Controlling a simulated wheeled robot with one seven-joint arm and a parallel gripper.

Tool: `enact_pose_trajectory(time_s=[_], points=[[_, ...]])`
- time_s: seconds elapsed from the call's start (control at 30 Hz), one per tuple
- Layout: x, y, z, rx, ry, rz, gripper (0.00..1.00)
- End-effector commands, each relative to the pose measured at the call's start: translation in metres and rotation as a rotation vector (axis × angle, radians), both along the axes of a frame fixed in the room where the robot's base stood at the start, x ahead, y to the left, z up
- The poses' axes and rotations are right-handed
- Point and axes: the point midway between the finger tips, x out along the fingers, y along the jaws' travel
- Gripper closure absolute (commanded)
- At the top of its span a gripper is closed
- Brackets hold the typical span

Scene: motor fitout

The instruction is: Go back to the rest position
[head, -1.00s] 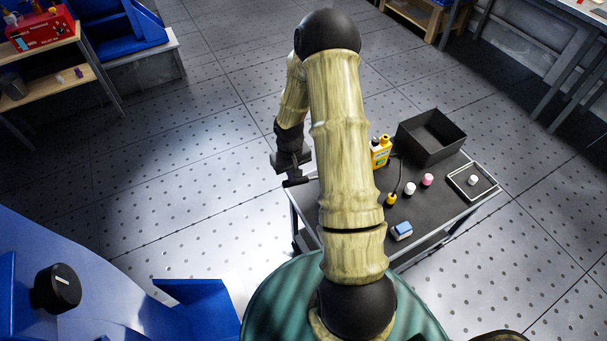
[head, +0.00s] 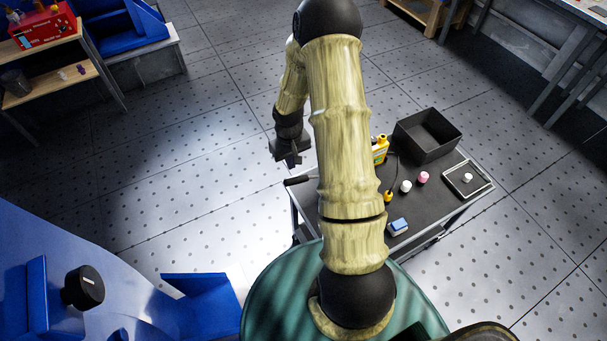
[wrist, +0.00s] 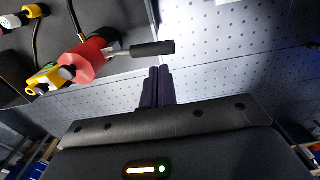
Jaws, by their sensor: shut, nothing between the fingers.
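My gripper (head: 289,160) hangs at the end of my arm, left of the cart (head: 335,218) and above the floor. In the wrist view its two dark fingers (wrist: 157,88) are together, with nothing between them. The gripper is apart from the cart and its handle (head: 298,180). My upper arm crosses the middle of the head view and hides part of the cart top.
The wrist view shows a red object (wrist: 88,60). Floor left of the cart is clear.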

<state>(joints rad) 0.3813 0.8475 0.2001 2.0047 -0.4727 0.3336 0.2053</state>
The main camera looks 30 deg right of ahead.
Motion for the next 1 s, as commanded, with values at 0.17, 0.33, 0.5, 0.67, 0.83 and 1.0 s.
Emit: enact_pose_trajectory(time_s=[0.17,0.33,0.5,0.67,0.83,1.0], points=[[0.000,0.000,-0.001,0.000,0.000,0.000,1.00],[0.000,0.000,-0.001,0.000,0.000,0.000,1.00],[0.000,0.002,0.004,-0.003,-0.004,0.002,1.00],[-0.007,0.012,0.034,-0.019,-0.023,0.011,1.00],[-0.026,0.031,0.084,-0.041,-0.060,0.019,1.00],[-0.052,0.051,0.129,-0.051,-0.105,0.019,1.00]])
